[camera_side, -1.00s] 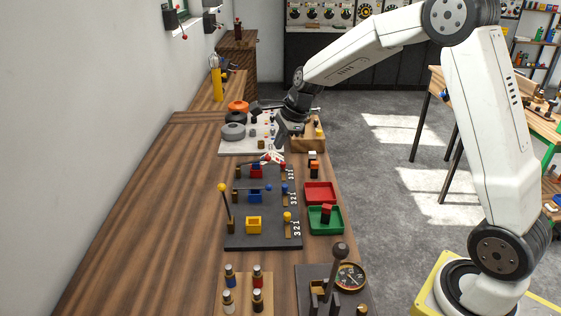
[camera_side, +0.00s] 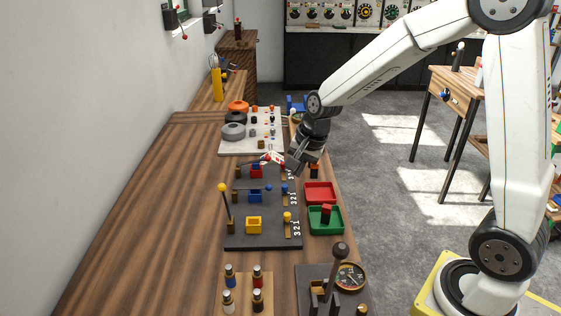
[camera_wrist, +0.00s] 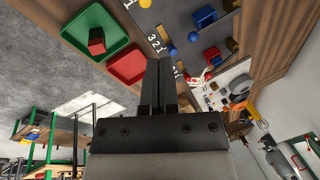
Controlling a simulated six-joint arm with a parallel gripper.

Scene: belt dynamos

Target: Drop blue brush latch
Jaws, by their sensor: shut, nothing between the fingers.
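The dark latch board (camera_side: 262,241) holds red, blue and yellow units. The blue block (camera_side: 254,197) is in the middle row, and a lever with a blue ball (camera_side: 268,188) lies low across it. Another blue knob (camera_side: 285,189) stands on a wooden strip at the right. Both blue balls (camera_wrist: 193,37) show in the wrist view, beside the blue block (camera_wrist: 205,17). The yellow-ball lever (camera_side: 222,188) stands upright; the red block (camera_side: 256,171) is at the far end. My gripper (camera_side: 291,165) is shut and empty, by the board's far right corner, apart from the blue parts.
A red tray (camera_side: 320,201) and a green tray (camera_side: 336,225) holding a red block sit right of the board. A white board with small parts (camera_side: 235,149) lies beyond. A lever and gauge unit (camera_side: 350,277) stands in front. The table's left side is clear.

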